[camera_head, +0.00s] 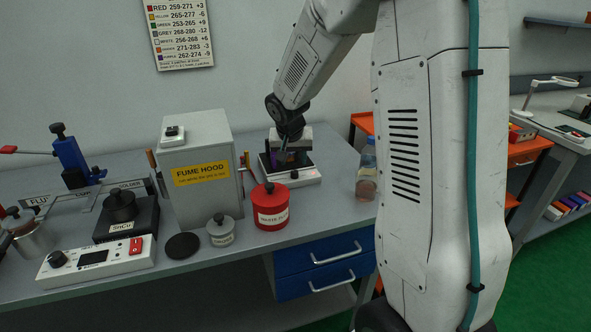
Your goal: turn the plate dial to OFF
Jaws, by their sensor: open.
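A low white device with a dark top plate (308,166) stands at the back of the bench, right of the fume hood. A small dark spot on its front edge may be its dial (294,174); its setting is too small to read. My gripper (286,156) points down over this device, with the arm reaching in from above. It is open, and its fingers are dark and small in the picture. I cannot tell whether they touch anything. Part of the device is hidden behind the gripper.
A red lidded pot (270,208) stands close in front of the device. The grey fume hood box (197,165) is to its left, a bottle (367,172) to its right. A white control box with a black knob (58,258) and red switch sits at front left.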

